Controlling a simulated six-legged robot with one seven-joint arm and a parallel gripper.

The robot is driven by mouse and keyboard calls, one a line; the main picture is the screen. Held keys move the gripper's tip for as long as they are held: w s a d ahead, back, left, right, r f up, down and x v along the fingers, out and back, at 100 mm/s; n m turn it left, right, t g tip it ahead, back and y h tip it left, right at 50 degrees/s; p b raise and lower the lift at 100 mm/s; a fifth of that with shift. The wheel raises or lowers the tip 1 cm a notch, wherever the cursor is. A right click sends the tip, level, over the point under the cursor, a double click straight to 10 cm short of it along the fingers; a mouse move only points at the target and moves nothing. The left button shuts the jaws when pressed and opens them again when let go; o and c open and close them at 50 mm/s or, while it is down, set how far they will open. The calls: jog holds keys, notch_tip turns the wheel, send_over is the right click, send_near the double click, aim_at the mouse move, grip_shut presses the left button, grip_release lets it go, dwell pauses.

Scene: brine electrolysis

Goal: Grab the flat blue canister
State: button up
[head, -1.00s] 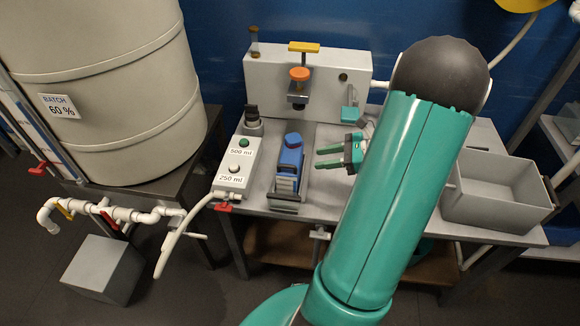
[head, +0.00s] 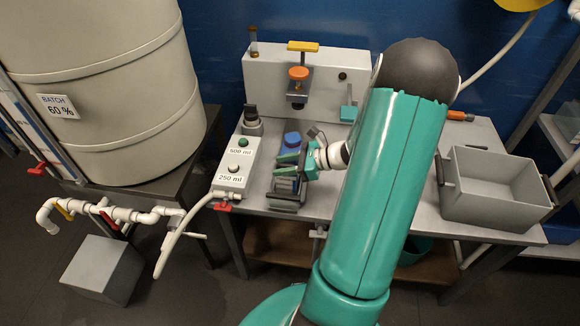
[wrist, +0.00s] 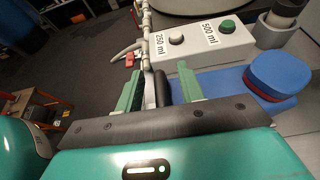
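The flat blue canister (head: 292,139) stands in a grey holder (head: 286,206) on the bench; its round blue cap shows in the head view, and my gripper covers much of its body. In the wrist view the canister (wrist: 222,92) lies to the right, its cap at the far right. In the wrist view a dark upright bar shows between the spread fingers of my gripper (wrist: 160,90). I cannot tell whether the fingers touch anything.
A dosing box (head: 235,168) with 500 ml and 250 ml buttons stands close left of the canister. A grey press-like unit (head: 265,78) is behind. An open grey bin (head: 497,211) sits at the right bench end. A large tank (head: 110,100) stands left.

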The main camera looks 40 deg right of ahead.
grip_shut()
jog(key=shift+r, duration=0.1)
dwell(1.2)
